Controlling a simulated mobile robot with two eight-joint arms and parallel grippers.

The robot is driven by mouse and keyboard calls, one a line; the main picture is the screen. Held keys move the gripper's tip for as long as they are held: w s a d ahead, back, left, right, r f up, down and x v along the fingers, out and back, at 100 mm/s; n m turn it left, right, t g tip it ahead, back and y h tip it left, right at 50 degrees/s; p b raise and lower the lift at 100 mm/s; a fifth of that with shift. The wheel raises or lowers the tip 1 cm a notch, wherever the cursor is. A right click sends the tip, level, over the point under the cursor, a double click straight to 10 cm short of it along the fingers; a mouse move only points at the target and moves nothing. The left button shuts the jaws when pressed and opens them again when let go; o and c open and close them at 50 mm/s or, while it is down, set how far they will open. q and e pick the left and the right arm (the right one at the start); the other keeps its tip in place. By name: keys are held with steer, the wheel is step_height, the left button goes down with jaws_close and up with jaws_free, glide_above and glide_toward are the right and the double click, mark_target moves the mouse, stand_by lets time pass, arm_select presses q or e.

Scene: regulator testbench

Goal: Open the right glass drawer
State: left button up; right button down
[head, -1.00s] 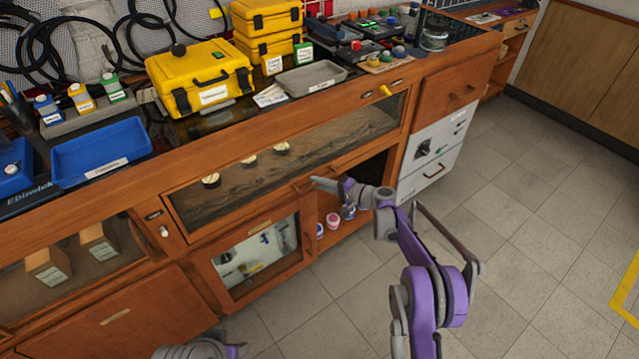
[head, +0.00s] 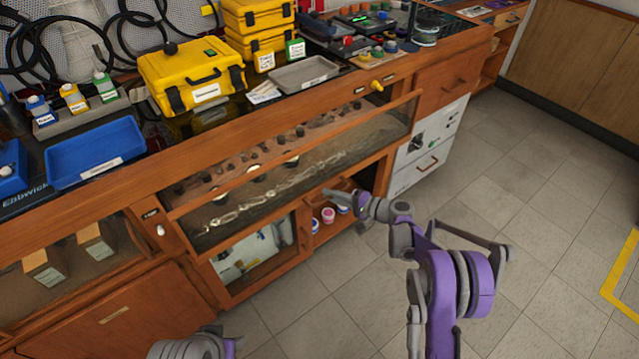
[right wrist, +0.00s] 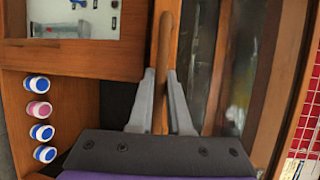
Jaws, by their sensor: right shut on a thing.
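The right glass drawer (head: 355,150) is a wide wooden-framed front with a glass pane, below the bench top. It stands out from the bench, with a gap above its top rail where small dark and round items inside show. Its wooden bar handle (right wrist: 165,45) runs upright in the right wrist view. My right gripper (head: 333,196) is shut on this handle, with one grey finger on each side of it (right wrist: 161,100). Part of my left arm shows at the bottom of the head view; its fingers do not show.
Below the drawer are a glass-fronted cabinet door (head: 255,255) and an open compartment with several small jars (head: 328,215). A yellow knob (head: 377,86) sits on the bench's front rail. A white panel (head: 425,145) is at right. The tiled floor (head: 550,200) in front is clear.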

steer(key=s+d, duration=1)
steer(key=s, duration=0.3)
steer(key=shift+s+b, duration=0.35)
steer(key=shift+b, duration=0.05)
steer(key=c, duration=0.9)
jaws_free()
steer(key=shift+o, duration=0.2)
steer(key=p+v, duration=0.1)
steer(key=v, duration=1)
steer(key=shift+a, duration=0.1)
